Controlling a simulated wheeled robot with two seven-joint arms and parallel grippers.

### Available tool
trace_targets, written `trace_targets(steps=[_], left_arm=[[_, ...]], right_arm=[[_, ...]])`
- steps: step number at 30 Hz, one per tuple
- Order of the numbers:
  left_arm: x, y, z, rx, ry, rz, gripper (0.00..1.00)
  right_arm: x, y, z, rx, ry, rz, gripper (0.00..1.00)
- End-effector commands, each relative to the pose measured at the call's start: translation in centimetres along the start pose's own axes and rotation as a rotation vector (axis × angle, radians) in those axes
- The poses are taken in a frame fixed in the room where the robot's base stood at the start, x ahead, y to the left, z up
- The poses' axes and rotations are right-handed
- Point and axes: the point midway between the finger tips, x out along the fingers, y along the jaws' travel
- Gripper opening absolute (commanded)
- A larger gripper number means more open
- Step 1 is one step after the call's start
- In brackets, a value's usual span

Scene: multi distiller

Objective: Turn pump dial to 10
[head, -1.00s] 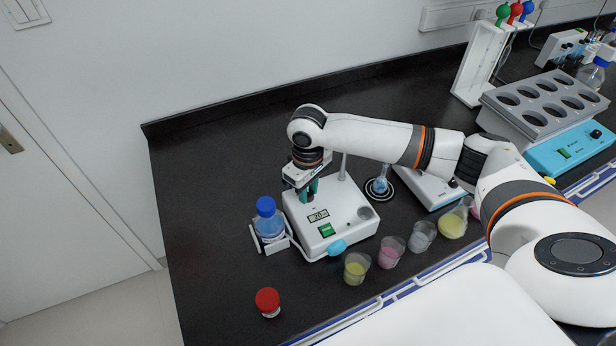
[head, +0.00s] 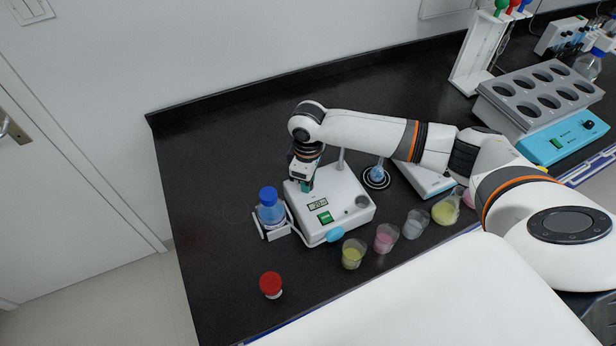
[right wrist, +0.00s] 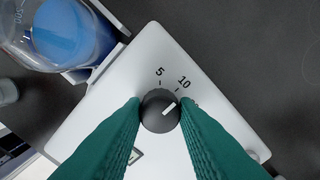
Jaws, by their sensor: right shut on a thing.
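The pump is a white box (head: 345,205) on the black bench, with a small display (head: 317,204) and a green switch (head: 325,217). My right gripper (head: 306,187) reaches down onto its back left corner. In the right wrist view, the teal fingers of my right gripper (right wrist: 160,112) are shut on the dark round dial (right wrist: 155,117), one on each side. The dial's white pointer line slants up and right, close to the direction of the 10 mark (right wrist: 184,82). The 5 mark (right wrist: 160,71) is above the dial. My left gripper is not in view.
A blue-capped bottle (head: 270,210) stands in a holder at the pump's left. Beakers with yellow (head: 352,258) and pink (head: 385,240) liquid stand in front right. A red-capped item (head: 271,285) is near the front edge. The bench behind the pump is clear.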

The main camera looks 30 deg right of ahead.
Motion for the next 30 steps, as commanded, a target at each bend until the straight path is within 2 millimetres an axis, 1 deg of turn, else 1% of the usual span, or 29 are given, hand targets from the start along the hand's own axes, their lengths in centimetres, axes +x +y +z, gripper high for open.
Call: trace_targets(steps=[4, 5, 6, 8, 9, 17, 20, 23, 30], left_arm=[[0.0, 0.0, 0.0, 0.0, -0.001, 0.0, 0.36], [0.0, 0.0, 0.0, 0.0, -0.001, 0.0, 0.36], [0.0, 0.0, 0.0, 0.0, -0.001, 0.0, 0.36], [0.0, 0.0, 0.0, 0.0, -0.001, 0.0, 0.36], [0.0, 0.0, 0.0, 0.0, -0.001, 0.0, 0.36], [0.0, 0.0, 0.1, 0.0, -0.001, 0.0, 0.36], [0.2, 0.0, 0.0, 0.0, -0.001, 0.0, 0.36], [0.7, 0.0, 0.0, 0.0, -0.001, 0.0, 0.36], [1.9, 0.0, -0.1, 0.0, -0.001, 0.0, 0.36]], right_arm=[[-0.1, 0.0, 0.1, 0.001, -0.004, -0.001, 0.04], [-0.1, 0.0, 0.1, 0.001, -0.004, -0.001, 0.3], [-0.1, 0.0, 0.1, 0.001, -0.004, -0.001, 0.36], [-0.1, 0.0, 0.1, 0.001, -0.003, -0.001, 0.46], [-0.1, 0.0, 0.1, 0.001, -0.003, -0.001, 0.49], [-0.1, 0.0, 0.0, 0.001, -0.002, -0.001, 0.49], [-0.7, -0.1, 0.1, 0.001, -0.003, -0.001, 0.49], [-2.0, -0.1, 0.1, 0.0, -0.004, -0.003, 0.49], [-7.1, -0.1, 0.1, 0.0, -0.007, -0.004, 0.49]])
